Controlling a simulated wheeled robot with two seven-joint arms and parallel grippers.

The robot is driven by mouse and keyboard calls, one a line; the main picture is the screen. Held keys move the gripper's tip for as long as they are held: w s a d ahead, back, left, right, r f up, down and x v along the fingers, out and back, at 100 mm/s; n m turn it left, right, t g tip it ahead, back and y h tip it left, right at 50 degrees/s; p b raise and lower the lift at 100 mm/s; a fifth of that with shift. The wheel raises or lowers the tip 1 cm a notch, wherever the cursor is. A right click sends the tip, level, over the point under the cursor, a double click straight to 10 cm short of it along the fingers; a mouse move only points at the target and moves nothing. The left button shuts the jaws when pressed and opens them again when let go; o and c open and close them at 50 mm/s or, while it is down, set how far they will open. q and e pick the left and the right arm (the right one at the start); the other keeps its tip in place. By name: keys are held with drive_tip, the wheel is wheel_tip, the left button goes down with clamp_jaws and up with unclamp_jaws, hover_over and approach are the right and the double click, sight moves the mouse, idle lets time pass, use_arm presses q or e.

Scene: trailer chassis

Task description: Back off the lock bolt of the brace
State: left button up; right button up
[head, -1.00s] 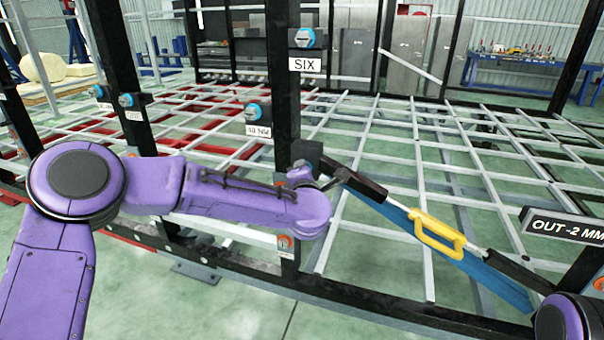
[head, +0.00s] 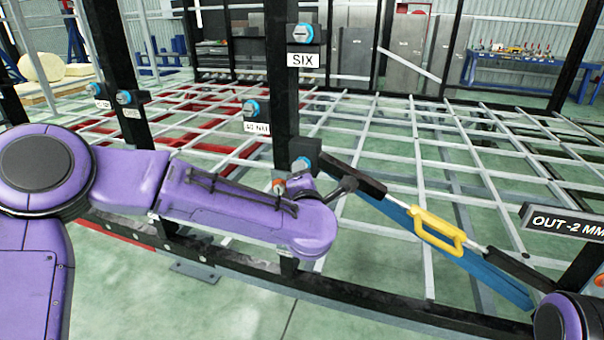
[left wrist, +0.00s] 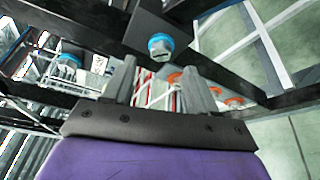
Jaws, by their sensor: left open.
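The brace (head: 412,220) runs diagonally down to the right from a dark post. It has black ends, a silver rod and a yellow handle (head: 437,232). At its upper end a blue-collared bolt (head: 302,164) sits on a black block, partly behind my left wrist. In the left wrist view a blue-collared bolt with a grey head (left wrist: 160,47) sits on a black block just beyond the fingertips. I cannot tell whether it is the same bolt. My left gripper (left wrist: 162,82) is open and empty, apart from that bolt. My right gripper is out of view.
Dark posts carry more blue-collared bolts, one above a SIX label (head: 303,60). A sign reading OUT -2 MM (head: 566,225) stands at the right. A black rail (head: 350,302) crosses the front. Orange-ringed parts (left wrist: 205,90) show beyond the fingers.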

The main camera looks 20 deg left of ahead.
use_arm(q)
drive_tip(key=v, duration=0.4)
drive_tip(key=s+a+f+m+g+h+p, duration=0.15)
drive_tip(key=s+f+m, duration=0.3)
drive_tip(key=f, duration=0.45)
drive_tip(key=s+a+f+m+g+h, duration=0.1)
drive_tip(key=s+f+m+g, duration=0.15)
drive_tip(key=f+m, duration=0.45)
drive_tip(key=s+a+f+m+g+h+p, duration=0.1)
drive_tip(key=s+a+f+m, duration=0.2)
drive_tip(key=f, duration=0.8)
drive_tip(key=s+a+f+m+g, duration=0.1)
drive_tip(key=s+a+f+g, duration=0.1)
drive_tip(key=s, duration=0.7)
drive_tip(key=s+a+f+m+g+y+p, duration=0.1)
drive_tip(key=s+a+f+m+g, duration=0.1)
drive_tip(key=s+f, duration=0.4)
drive_tip(key=s+a+f+m+g+p, duration=0.1)
drive_tip(key=s+a+f+g, duration=0.2)
drive_tip(key=s, duration=0.8)
drive_tip(key=a+f, duration=0.1)
drive_tip(key=a, duration=0.1)
drive_tip(key=shift+s+a+f, duration=0.25)
drive_tip(key=shift+s+a, duration=0.05)
